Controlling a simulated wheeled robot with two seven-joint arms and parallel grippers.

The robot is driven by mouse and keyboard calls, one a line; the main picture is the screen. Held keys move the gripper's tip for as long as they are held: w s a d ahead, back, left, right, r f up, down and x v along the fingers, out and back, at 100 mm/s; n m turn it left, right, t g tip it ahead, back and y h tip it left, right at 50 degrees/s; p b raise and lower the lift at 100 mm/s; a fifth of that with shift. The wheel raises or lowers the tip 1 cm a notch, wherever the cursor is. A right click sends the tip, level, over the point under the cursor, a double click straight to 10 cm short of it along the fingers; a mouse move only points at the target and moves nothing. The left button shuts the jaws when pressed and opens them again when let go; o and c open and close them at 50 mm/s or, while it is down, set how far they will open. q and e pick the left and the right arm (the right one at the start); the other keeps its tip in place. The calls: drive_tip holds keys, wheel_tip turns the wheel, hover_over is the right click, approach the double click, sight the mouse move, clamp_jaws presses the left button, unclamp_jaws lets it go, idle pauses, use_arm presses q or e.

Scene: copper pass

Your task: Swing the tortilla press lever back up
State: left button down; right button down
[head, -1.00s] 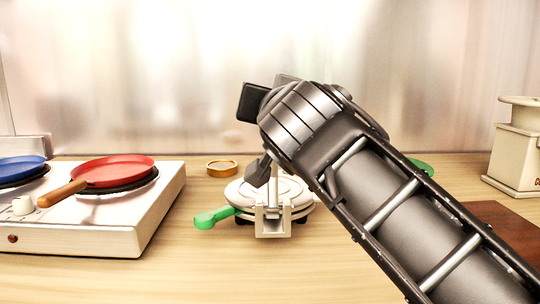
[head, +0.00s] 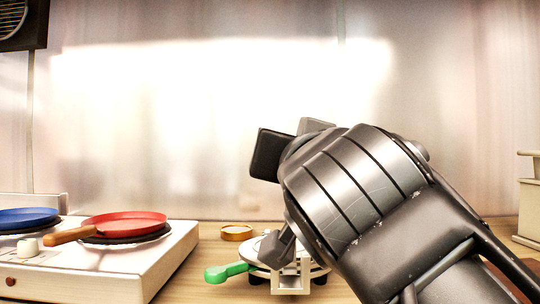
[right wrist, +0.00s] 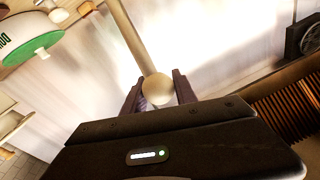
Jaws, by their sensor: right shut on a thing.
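The tortilla press (head: 291,284) is a pale round-plated device on the wooden counter, low in the head view and partly hidden by my right arm. My right gripper (head: 279,247) is just above its plates. In the right wrist view my right gripper (right wrist: 159,92) is shut on the press lever (right wrist: 137,38), a pale rod with a round knob (right wrist: 158,89) between the fingers. In the head view most of the lever is hidden, so its exact angle is hard to tell. My left gripper is not in view.
A green handle (head: 226,272) sticks out left of the press. A brass ring (head: 236,233) lies behind it. A white stove (head: 165,262) with a red pan (head: 125,223) and a blue pan (head: 27,217) stands at left. A white container (head: 529,208) stands at right.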

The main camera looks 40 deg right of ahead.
drive_tip(key=shift+s+a+r, duration=0.15)
drive_tip(key=shift+a+r, duration=0.1)
drive_tip(key=shift+r, duration=0.05)
drive_tip(key=c, duration=1.3)
unclamp_jaws()
drive_tip(key=shift+a, duration=0.15)
drive_tip(key=o, duration=0.3)
drive_tip(key=shift+f, duration=0.1)
drive_tip(key=v, duration=0.7)
drive_tip(key=shift+s+p, duration=0.35)
drive_tip(key=shift+p, duration=0.1)
drive_tip(key=shift+f, duration=0.1)
